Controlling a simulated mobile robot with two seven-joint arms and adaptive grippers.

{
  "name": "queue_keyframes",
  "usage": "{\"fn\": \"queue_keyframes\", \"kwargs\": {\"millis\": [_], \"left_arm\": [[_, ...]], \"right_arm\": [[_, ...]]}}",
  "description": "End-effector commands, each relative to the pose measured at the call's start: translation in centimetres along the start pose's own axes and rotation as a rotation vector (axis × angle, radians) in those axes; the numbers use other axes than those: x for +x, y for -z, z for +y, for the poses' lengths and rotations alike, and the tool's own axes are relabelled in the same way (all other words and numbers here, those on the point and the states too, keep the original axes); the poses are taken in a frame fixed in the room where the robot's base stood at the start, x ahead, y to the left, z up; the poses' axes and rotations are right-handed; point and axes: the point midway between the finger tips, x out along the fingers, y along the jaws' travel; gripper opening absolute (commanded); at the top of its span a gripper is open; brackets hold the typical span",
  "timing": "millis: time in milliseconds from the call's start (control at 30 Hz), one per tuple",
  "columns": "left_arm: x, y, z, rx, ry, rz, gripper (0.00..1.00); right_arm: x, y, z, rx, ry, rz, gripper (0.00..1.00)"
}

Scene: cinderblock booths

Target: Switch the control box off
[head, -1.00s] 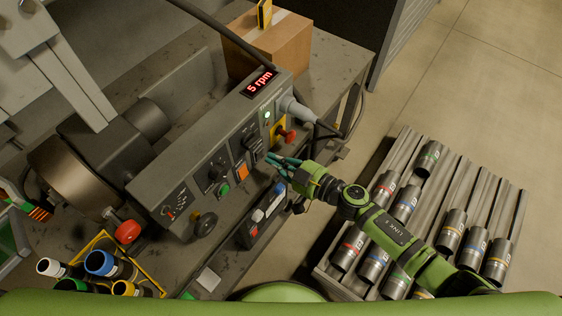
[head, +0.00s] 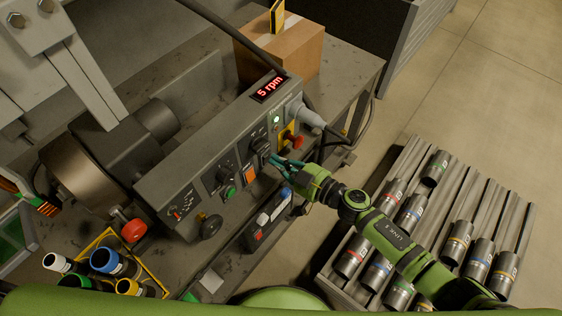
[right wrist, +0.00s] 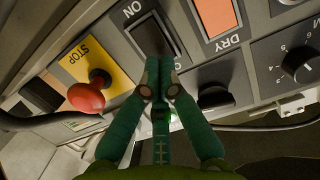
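The grey control box (head: 180,188) runs diagonally across the bench in the head view. Its red display (head: 269,88) reads "5 rpm" and a small green light (head: 276,119) glows. A dark rocker switch (right wrist: 153,36) marked ON is at the top middle of the right wrist view. My right gripper (right wrist: 157,64) has its teal fingertips together with nothing seen between them, right in front of the switch's lower part; I cannot tell whether they touch it. In the head view the right gripper (head: 275,163) points at the panel. My left gripper is not in view.
A red STOP button (right wrist: 86,97) on a yellow plate sits beside the switch. An orange DRY button (right wrist: 217,14) and a dark knob (right wrist: 298,65) are on the other side. A cardboard box (head: 280,50) stands behind. A rack of metal cylinders (head: 330,265) is at right.

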Motion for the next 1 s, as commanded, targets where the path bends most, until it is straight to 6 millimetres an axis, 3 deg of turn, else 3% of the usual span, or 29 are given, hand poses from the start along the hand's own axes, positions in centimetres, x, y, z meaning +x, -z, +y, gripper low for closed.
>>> {"fn": "queue_keyframes", "kwargs": {"millis": [667, 1000], "left_arm": [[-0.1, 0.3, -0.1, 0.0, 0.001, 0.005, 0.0], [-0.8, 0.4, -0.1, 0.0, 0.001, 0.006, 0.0]], "right_arm": [[1.3, 0.2, 0.0, -0.001, 0.001, 0.0, 0.0], [-0.7, 0.0, 0.0, 0.0, 0.0, -0.001, 0.0]]}}
